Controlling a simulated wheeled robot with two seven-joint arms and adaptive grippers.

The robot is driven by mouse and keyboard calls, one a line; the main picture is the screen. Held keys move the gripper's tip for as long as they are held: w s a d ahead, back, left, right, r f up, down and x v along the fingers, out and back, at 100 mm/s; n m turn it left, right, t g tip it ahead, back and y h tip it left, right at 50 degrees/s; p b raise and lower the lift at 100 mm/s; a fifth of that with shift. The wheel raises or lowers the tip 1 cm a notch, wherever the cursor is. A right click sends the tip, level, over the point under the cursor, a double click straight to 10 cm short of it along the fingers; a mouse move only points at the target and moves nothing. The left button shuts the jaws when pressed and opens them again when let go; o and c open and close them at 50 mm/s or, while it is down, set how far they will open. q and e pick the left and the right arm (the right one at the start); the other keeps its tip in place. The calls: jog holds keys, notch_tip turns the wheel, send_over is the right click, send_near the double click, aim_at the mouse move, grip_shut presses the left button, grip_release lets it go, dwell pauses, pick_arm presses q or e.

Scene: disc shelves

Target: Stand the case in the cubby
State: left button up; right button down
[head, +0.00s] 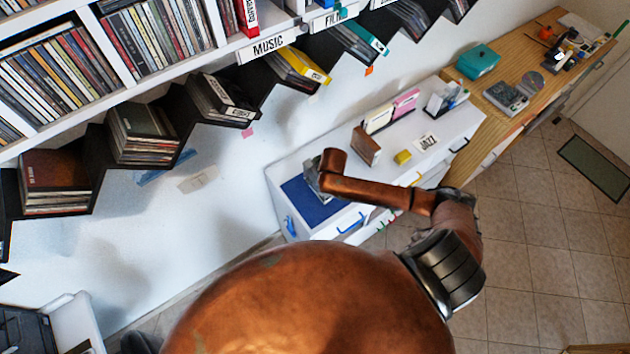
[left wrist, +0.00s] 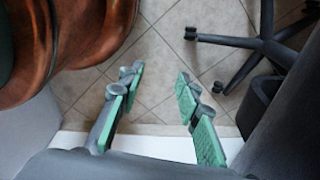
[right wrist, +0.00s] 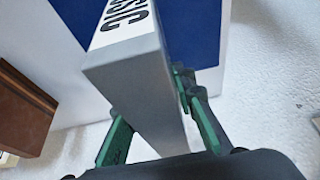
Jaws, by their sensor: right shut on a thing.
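In the right wrist view my right gripper (right wrist: 150,115) is shut on a grey case (right wrist: 140,90), with green pads on either side of it. Its white end carries dark letters that read "SSIC"; the rest is cut off. In the head view my right gripper (head: 318,178) is above the blue mat (head: 310,201) on the white cabinet, and the case is mostly hidden there. Cubbies filled with disc cases show in the white shelf (head: 110,88) at the upper left. My left gripper (left wrist: 158,75) is open and empty above the tiled floor; the head view does not show it.
A brown case (head: 366,146), a yellow block (head: 403,157) and a JAZZ card (head: 426,142) stand on the white cabinet (head: 460,125). Black stepped racks (head: 185,125) hold case stacks below the shelf. A chair base (left wrist: 260,45) stands near my left gripper.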

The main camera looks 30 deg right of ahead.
jog(key=shift+w+d+f, duration=0.2)
jog(key=shift+w+f, duration=0.05)
jog(key=shift+f, duration=1.55)
jog(key=shift+f, duration=0.1)
jog(key=c, duration=1.6)
grip_release()
jog(key=v, duration=1.2)
jog(key=shift+s, duration=0.1)
